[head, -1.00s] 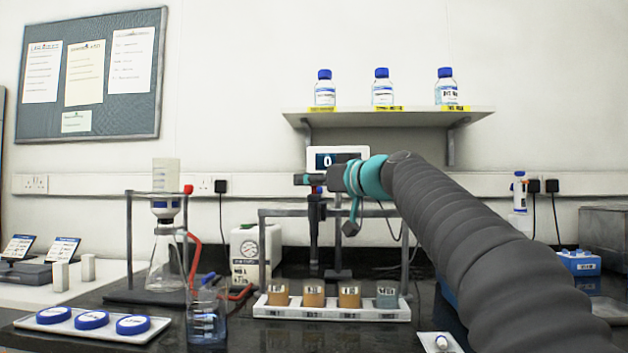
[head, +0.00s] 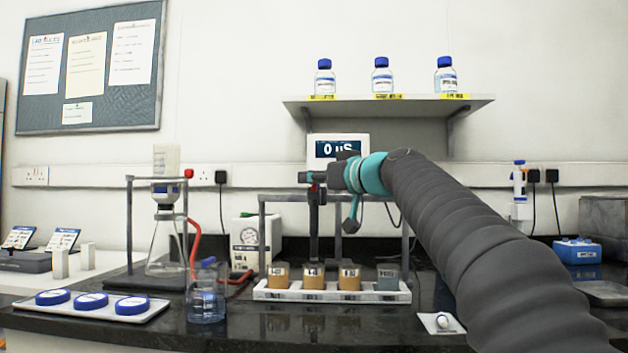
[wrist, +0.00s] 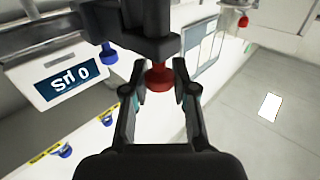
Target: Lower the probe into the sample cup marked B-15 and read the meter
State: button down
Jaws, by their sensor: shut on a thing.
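In the head view, several labelled sample cups stand in a white rack (head: 332,296): three tan cups, the left (head: 278,277), second (head: 314,277) and third (head: 349,277), and a grey one (head: 388,278) at right. Their labels are too small to read surely. A dark upright probe (head: 314,225) hangs in line with the second cup, its lower end near the rim; I cannot tell whether it is inside. My gripper (wrist: 160,78) is shut on a red knob (wrist: 159,76) of the probe holder, seen in the wrist view. The meter (head: 338,148) shows "0 µS".
A grey frame (head: 262,225) stands around the rack. A beaker (head: 207,302), a tray of blue-lidded dishes (head: 146,310) and a filter flask stand (head: 130,225) are at left. A bottle shelf (head: 390,105) is above.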

jog(key=c, duration=0.9)
grip_release()
jog(key=shift+c, duration=0.2)
jog(key=v, duration=1.2)
